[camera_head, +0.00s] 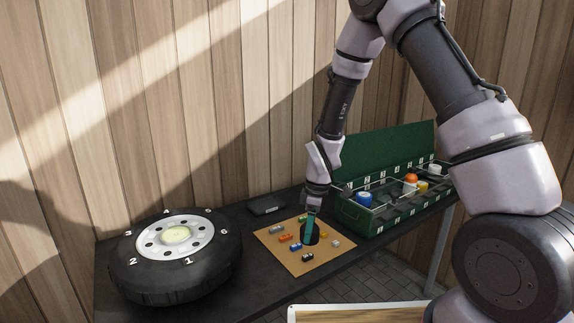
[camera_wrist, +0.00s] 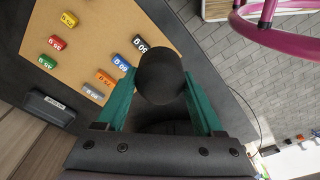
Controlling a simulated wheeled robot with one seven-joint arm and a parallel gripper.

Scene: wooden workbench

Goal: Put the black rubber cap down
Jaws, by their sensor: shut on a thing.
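The black rubber cap (camera_wrist: 160,76) is a dark round piece between the two green fingers of my gripper (camera_wrist: 162,90) in the wrist view. My gripper is shut on it. In the head view my gripper (camera_head: 310,232) points down over the right part of the tan board (camera_head: 300,268), and the cap (camera_head: 312,239) shows as a dark shape at the fingers. I cannot tell whether the cap touches the board.
Several small coloured labelled blocks lie on the board, including an orange one (camera_head: 286,238). A wheel with a tyre (camera_head: 130,275) lies at the left. An open green toolbox (camera_head: 350,213) with compartments stands at the right. A dark flat box (camera_head: 265,205) lies behind the board.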

